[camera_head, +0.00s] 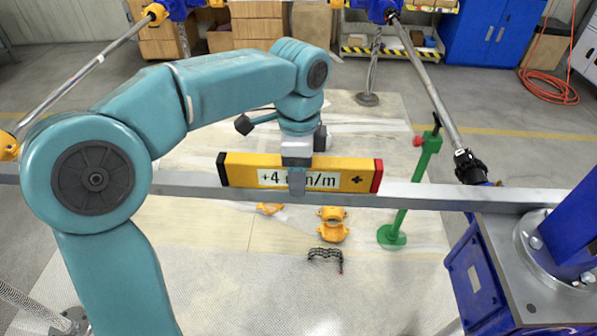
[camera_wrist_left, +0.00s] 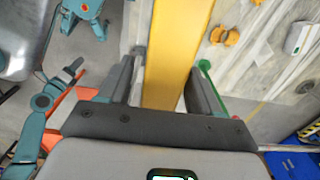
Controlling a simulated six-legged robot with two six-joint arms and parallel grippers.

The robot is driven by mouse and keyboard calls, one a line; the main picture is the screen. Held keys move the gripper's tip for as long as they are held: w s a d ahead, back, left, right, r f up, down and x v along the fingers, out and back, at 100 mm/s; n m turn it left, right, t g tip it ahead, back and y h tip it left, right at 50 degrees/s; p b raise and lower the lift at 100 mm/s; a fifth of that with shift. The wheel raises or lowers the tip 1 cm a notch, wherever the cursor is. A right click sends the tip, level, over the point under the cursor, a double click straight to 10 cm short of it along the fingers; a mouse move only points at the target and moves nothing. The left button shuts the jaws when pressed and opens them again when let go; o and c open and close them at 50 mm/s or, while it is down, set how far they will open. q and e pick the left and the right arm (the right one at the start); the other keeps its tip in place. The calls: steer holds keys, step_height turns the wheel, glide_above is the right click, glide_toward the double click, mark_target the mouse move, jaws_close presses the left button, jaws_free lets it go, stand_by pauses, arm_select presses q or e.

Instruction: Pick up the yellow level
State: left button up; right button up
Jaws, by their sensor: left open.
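The yellow level (camera_head: 240,172) has a black left end, a red right end and a white label reading "+4", its middle hidden by my gripper. It appears to rest lengthwise on the grey beam (camera_head: 440,197). My left gripper (camera_head: 297,180) comes down from above at the level's middle, with one finger in front of it. In the left wrist view, the level (camera_wrist_left: 178,40) runs between the two fingers of my open left gripper (camera_wrist_left: 171,62). Whether either finger touches it I cannot tell. My right gripper is not in view.
A green stand (camera_head: 415,185) rises beside the beam on the right. A blue jack (camera_head: 480,280) stands at the beam's right end. Orange clamps (camera_head: 333,224) and a small black part (camera_head: 324,254) lie on the floor mat below. Diagonal metal rods (camera_head: 430,95) rise behind the beam.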

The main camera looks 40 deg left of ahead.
arm_select(q)
jaws_close()
steer(key=shift+r, duration=0.1)
